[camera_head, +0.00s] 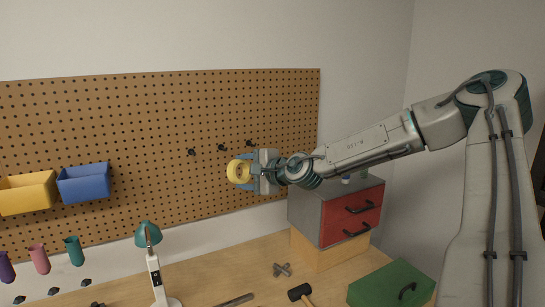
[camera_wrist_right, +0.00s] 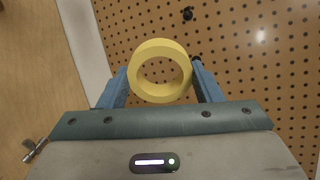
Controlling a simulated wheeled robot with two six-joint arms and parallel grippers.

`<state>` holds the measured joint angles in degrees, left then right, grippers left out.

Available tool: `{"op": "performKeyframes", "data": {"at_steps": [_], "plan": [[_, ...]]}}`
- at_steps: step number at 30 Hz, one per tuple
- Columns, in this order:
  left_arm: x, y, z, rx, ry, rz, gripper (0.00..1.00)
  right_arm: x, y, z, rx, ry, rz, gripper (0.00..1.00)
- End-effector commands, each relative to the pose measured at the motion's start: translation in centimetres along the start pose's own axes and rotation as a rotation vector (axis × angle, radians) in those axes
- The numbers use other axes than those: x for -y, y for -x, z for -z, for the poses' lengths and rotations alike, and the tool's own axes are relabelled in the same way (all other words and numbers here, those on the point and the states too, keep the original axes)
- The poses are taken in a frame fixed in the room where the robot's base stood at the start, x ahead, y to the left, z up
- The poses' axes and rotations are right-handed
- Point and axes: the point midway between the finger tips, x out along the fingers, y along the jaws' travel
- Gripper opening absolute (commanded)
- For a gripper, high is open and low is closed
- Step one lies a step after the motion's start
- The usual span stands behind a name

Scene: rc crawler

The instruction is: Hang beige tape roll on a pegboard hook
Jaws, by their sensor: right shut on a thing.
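The tape roll (camera_head: 233,171) looks yellow and is held in front of the pegboard (camera_head: 130,125). My right gripper (camera_head: 243,173) is shut on it. In the right wrist view the roll (camera_wrist_right: 160,43) sits between the two blue fingers, with its open hole facing the camera. Dark hooks stick out of the board above the roll: a left one (camera_head: 191,152), a middle one (camera_head: 221,147) and a right one (camera_head: 249,143). One hook (camera_wrist_right: 188,14) shows past the roll in the wrist view. The roll appears clear of the hooks. My left gripper is not in view.
A yellow bin (camera_head: 27,193) and a blue bin (camera_head: 84,183) hang at the board's left. Below are a desk lamp (camera_head: 148,236), a red-drawer cabinet (camera_head: 350,215), a green box (camera_head: 391,285) and a hammer (camera_head: 300,293) on the bench. The board around the hooks is clear.

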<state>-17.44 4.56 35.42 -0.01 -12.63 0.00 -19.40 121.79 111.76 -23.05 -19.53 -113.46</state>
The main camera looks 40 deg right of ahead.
Motion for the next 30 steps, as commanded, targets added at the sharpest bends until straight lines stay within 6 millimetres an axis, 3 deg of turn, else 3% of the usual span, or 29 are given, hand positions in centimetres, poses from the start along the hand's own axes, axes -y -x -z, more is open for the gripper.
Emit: {"op": "performKeyframes", "data": {"at_steps": [6, 11, 23, 30], "plan": [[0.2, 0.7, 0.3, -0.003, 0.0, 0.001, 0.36, 2.5, 0.2, 6.6, -0.195, -0.044, 0.235, 0.37], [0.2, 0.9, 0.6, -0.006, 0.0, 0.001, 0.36, 3.4, 0.8, 9.6, -0.291, -0.05, 0.329, 0.37], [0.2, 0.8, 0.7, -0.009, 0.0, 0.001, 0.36, 3.5, 1.0, 10.2, -0.314, -0.05, 0.351, 0.37], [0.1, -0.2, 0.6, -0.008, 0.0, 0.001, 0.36, 3.3, 0.7, 10.4, -0.317, -0.051, 0.35, 0.37]]}}
